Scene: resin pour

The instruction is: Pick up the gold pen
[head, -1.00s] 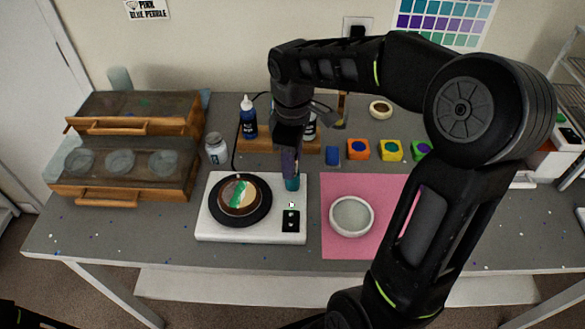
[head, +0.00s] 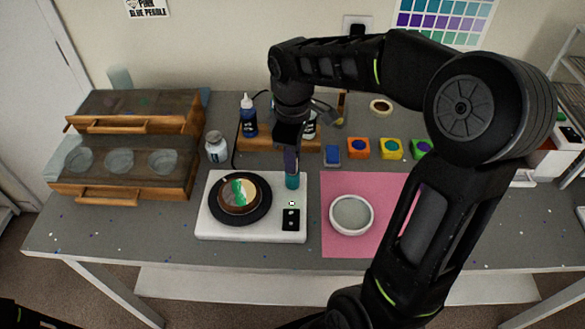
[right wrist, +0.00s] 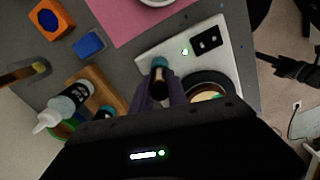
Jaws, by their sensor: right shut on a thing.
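My right gripper (right wrist: 160,92) is shut on a slim pen-like thing with a teal end (right wrist: 160,63). Just below the teal end its body looks dark with a tan tint; the rest is hidden between the fingers. I cannot tell whether it is the gold pen. In the head view the teal end (head: 292,182) points down over the right part of the white turntable base (head: 250,232). I cannot tell whether it touches the base. My left gripper (right wrist: 290,70) shows dark at the right of the right wrist view, away from the table items; its fingers are unclear.
A round piece with green and cream colour (head: 238,195) sits on the black turntable disc. A wooden rack (head: 260,145) with bottles stands behind. A pink mat (head: 370,245) with a white round mould (head: 351,214) lies right. Several colour pots line the back; wooden boxes stand left.

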